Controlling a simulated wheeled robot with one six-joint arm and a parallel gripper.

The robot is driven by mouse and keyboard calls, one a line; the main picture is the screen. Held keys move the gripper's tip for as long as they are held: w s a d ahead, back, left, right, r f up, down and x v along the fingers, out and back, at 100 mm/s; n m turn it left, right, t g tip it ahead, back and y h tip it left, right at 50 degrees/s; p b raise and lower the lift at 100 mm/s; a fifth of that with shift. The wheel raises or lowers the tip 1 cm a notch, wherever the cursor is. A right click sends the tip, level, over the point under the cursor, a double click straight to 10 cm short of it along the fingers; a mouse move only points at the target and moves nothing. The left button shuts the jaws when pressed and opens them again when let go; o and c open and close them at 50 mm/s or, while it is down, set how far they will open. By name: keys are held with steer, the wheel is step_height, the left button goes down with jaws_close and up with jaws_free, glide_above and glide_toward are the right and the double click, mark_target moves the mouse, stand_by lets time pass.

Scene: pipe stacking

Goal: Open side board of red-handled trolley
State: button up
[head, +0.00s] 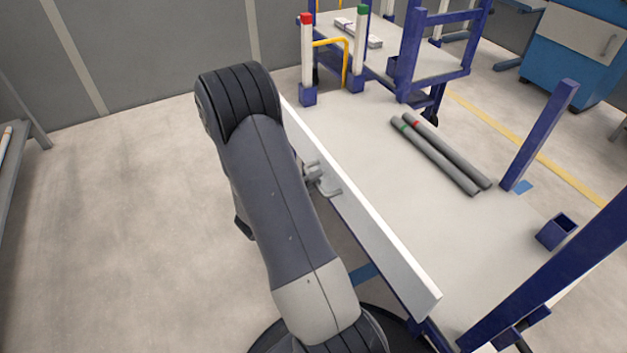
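The trolley (380,165) has a pale flat deck and blue frame parts. A white post with a red top (306,20) and one with a green top (362,12) stand at its far end. The long white side board (385,237) runs along the deck's left edge and appears upright. My arm covers part of its outer side.
Two grey pipes (440,155), one with a red band and one with a green band, lie on the deck. Blue posts (540,135) stand on the right. A blue cabinet (575,50) is at the back right. The floor (120,230) at left is clear.

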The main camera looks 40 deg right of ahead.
jaws_close()
